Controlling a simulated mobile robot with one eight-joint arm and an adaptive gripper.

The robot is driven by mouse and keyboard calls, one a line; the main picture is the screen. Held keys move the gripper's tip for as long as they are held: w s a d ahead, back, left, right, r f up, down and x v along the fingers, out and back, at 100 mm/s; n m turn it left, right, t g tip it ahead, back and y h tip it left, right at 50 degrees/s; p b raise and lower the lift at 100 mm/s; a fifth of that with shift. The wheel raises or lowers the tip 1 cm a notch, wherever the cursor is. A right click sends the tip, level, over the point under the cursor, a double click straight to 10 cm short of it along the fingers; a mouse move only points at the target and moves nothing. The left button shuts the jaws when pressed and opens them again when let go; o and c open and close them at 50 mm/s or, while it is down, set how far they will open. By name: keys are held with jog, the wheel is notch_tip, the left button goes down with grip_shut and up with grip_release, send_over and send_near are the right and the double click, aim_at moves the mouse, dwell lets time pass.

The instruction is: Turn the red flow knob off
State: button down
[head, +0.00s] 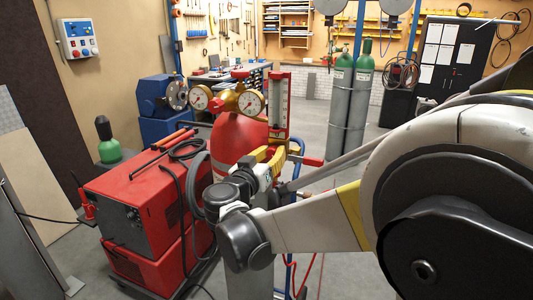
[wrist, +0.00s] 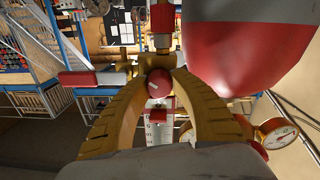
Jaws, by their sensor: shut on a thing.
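The red flow knob (wrist: 159,83) sits between the tips of my gripper (wrist: 159,75) in the wrist view, with a pale mark on its face. My yellow curved fingers close on it from both sides. In the head view my gripper (head: 267,158) is at the base of the flowmeter (head: 281,105), and the knob itself is hidden there. The flowmeter is a clear scaled tube in a red frame, to the right of two round gauges (head: 250,102). Its scale also shows below the knob in the wrist view (wrist: 158,132).
A red gas cylinder (head: 237,140) stands behind my gripper. A red-ended fitting (head: 311,161) sticks out to the right of it. A red welder (head: 140,205) with cables is at left. Grey cylinders (head: 352,105) stand behind, with open floor between.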

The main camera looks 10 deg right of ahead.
jog(key=n+b, duration=0.1)
jog(key=n, duration=0.5)
jog(key=shift+n, duration=0.3)
jog(key=n+b, duration=0.1)
jog(key=n, duration=1.2)
jog(key=shift+f+t, duration=0.1)
jog(key=shift+t, duration=0.2)
jog(key=n, duration=0.5)
jog(key=shift+n+y+b, duration=0.3)
jog(key=shift+n, duration=0.1)
jog(key=c, duration=1.4)
grip_release()
